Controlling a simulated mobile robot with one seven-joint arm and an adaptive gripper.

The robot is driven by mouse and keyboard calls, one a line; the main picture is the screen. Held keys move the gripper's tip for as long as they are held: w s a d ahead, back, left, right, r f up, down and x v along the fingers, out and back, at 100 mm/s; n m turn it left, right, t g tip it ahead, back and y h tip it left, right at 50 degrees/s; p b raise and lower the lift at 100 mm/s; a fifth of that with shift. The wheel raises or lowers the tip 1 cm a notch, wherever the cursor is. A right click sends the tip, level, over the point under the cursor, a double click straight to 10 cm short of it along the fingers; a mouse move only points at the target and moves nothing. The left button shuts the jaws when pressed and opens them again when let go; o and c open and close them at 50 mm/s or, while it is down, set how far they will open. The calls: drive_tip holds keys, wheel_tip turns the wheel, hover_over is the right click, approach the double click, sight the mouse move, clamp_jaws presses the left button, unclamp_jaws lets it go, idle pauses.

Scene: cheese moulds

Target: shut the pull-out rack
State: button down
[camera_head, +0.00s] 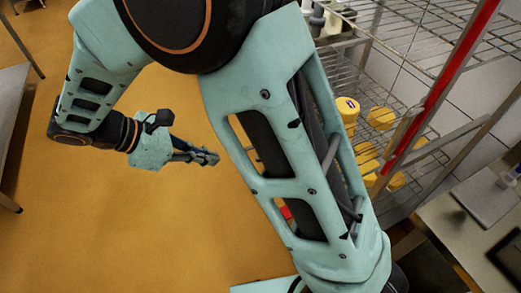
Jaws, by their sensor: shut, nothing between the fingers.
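The rack is a metal wire shelving unit at the right, with a red-faced upright (446,87) at its front. Several yellow round pieces, such as one with a label (347,106), sit on a lower level inside it. Which part pulls out, and how far it stands out, I cannot tell. My gripper (212,158) is left of the rack, above the orange floor, shut and empty, pointing right. It is apart from the rack. My large pale green arm link crosses the middle and hides the rack's left part.
A worktop (460,235) with a pale board and a dark flat object stands at the lower right. A grey table edge (10,125) is at the far left. The orange floor (130,225) around my gripper is clear. A small red thing (286,212) shows through my arm link.

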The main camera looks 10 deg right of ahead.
drive_tip(key=w+d+f, duration=0.3)
drive_tip(key=d+f, duration=0.3)
drive_tip(key=d, duration=0.4)
drive_tip(key=shift+w+d+f+n+p, duration=0.15)
drive_tip(key=shift+d+f+n+p, duration=0.15)
drive_tip(key=shift+d+f, duration=0.1)
drive_tip(key=w+d, duration=0.2)
drive_tip(key=d, duration=0.6)
drive_tip(key=w+d+b, duration=0.1)
drive_tip(key=w+d, duration=0.2)
drive_tip(key=d, duration=0.6)
drive_tip(key=w+d, duration=0.2)
drive_tip(key=d, duration=0.7)
drive_tip(key=shift+w+b, duration=0.3)
drive_tip(key=shift+a, duration=0.15)
